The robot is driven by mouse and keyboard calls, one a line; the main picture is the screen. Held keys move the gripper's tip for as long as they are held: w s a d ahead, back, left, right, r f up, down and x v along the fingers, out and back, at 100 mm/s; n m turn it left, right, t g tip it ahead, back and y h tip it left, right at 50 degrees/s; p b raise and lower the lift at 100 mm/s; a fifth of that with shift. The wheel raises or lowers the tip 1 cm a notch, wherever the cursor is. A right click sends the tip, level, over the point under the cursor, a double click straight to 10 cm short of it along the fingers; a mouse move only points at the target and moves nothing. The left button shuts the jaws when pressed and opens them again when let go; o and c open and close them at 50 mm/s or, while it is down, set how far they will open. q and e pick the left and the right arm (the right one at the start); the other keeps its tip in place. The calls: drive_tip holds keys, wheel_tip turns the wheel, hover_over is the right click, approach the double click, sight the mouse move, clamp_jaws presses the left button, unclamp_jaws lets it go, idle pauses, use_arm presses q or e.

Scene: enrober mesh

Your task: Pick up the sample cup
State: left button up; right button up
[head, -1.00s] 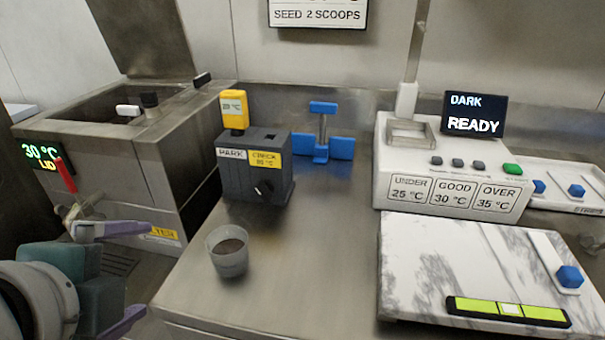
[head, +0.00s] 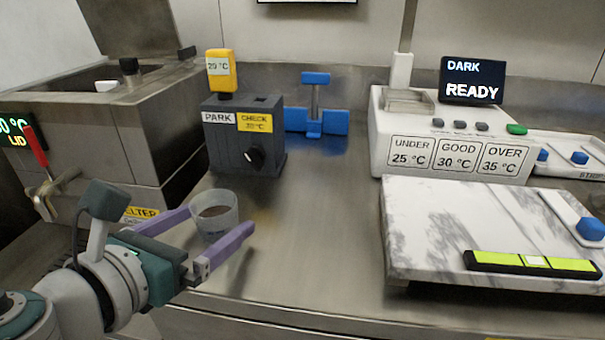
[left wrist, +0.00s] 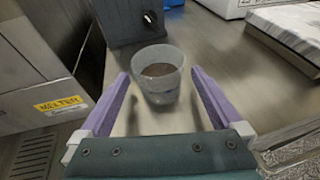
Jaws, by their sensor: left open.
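The sample cup (head: 214,217) is a small translucent cup with dark brown contents. It stands upright on the steel counter near its front left edge. My left gripper (head: 219,218) is open, with its purple fingers on either side of the cup. In the left wrist view the cup (left wrist: 158,76) sits between and slightly beyond the fingertips of the left gripper (left wrist: 158,78), with a gap visible on each side. My right gripper is not in view.
A dark grey box (head: 243,140) labelled PARK and CHECK stands behind the cup. The melter (head: 105,125) with a red-handled tap is on the left. A marble slab (head: 460,225) and a white READY machine (head: 450,140) are on the right. The counter between is clear.

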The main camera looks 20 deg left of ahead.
sight(227, 208)
use_arm(q)
drive_tip(key=x, duration=0.5)
drive_tip(key=shift+r, duration=0.3)
drive_tip(key=c, duration=1.4)
